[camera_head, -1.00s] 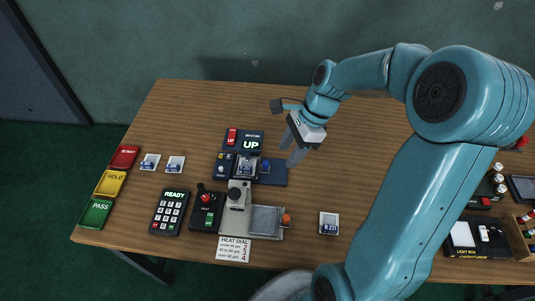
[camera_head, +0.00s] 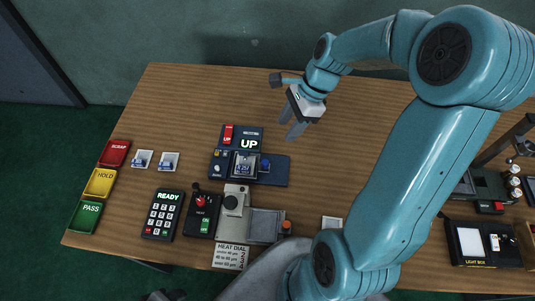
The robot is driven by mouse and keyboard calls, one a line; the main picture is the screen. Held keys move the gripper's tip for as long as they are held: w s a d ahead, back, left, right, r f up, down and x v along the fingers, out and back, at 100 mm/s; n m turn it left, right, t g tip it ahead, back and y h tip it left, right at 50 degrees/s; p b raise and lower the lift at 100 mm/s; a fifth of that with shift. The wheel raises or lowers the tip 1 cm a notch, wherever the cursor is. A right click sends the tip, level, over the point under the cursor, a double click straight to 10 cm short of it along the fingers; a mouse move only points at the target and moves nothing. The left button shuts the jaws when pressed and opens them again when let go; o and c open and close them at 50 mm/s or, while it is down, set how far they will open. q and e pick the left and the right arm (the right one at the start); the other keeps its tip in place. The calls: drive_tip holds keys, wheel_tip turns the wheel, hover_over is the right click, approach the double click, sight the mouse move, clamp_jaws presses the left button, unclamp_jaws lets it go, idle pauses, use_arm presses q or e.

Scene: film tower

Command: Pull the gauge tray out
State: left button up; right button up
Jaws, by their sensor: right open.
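The gauge (camera_head: 222,155) is a dark blue unit on the table, left of centre, with a lit display (camera_head: 249,143) reading "UP" and a red tab (camera_head: 228,133) marked "UP". Below the display is a small framed slot or tray (camera_head: 245,164) holding a labelled chip. A blue knob (camera_head: 265,164) sits right of it on the blue base; I cannot tell how far the tray is out. My right gripper (camera_head: 291,124) is open and empty, above and to the right of the gauge, apart from it, fingers pointing down. My left gripper is not in view.
A grey press-like fixture (camera_head: 236,201), a lever box (camera_head: 203,212) and a keypad (camera_head: 164,213) reading "READY" stand in front. Red, yellow (camera_head: 100,183) and green trays line the left edge. A light box (camera_head: 482,244) stands right. The table behind the gauge is clear.

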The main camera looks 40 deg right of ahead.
sight(266, 162)
drive_tip(key=x, duration=1.4)
drive_tip(key=shift+s+a+b, duration=0.15)
drive_tip(key=shift+a+b, duration=0.05)
drive_tip(key=shift+b, duration=0.2)
drive_tip(key=shift+f, duration=0.45)
drive_tip(key=shift+a, duration=0.1)
drive_tip(key=shift+c, duration=0.3)
clamp_jaws()
